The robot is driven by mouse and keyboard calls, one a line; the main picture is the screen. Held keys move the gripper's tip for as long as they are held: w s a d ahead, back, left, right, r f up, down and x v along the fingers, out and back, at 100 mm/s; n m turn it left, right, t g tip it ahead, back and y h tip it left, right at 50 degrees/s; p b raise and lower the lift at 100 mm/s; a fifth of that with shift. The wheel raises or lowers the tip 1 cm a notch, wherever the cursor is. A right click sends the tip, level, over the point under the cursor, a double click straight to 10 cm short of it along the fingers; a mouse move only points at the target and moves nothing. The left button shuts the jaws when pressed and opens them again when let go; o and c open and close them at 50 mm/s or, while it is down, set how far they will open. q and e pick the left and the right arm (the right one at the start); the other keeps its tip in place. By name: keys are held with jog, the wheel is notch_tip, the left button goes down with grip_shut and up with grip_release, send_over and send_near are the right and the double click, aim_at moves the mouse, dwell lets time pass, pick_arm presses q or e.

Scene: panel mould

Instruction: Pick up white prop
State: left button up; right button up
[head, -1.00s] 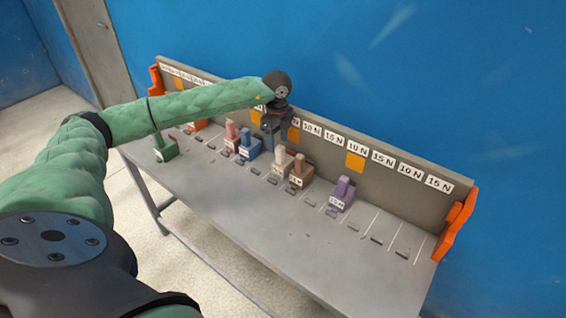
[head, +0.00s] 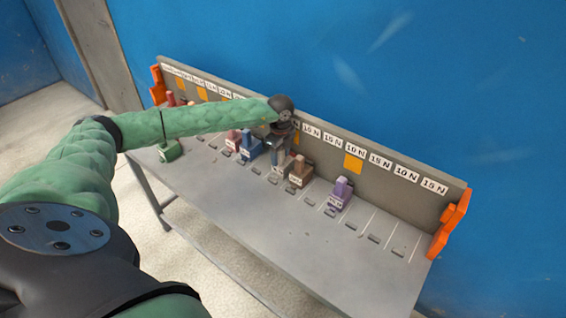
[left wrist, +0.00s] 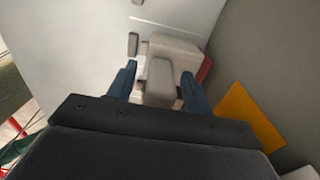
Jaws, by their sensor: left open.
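The white prop (left wrist: 175,47) is an off-white block with a narrower upright grip. In the left wrist view it stands straight ahead, with its grip between the two blue fingers of my left gripper (left wrist: 159,78). The fingers are open, one on each side of the grip; I cannot tell whether either touches it. In the head view my left gripper (head: 279,150) is over the prop's place in the row and hides most of it. My right gripper is not in view.
On the grey bench (head: 250,225), a blue prop (head: 249,147) and a pink one (head: 233,140) stand left of the gripper. A brown prop (head: 300,172) and a purple one (head: 340,192) stand right. The labelled back panel (head: 390,177) rises close behind.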

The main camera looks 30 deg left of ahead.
pick_arm(q)
jog(key=shift+f, duration=0.2)
grip_shut()
jog(key=shift+r, duration=0.1)
dwell(0.4)
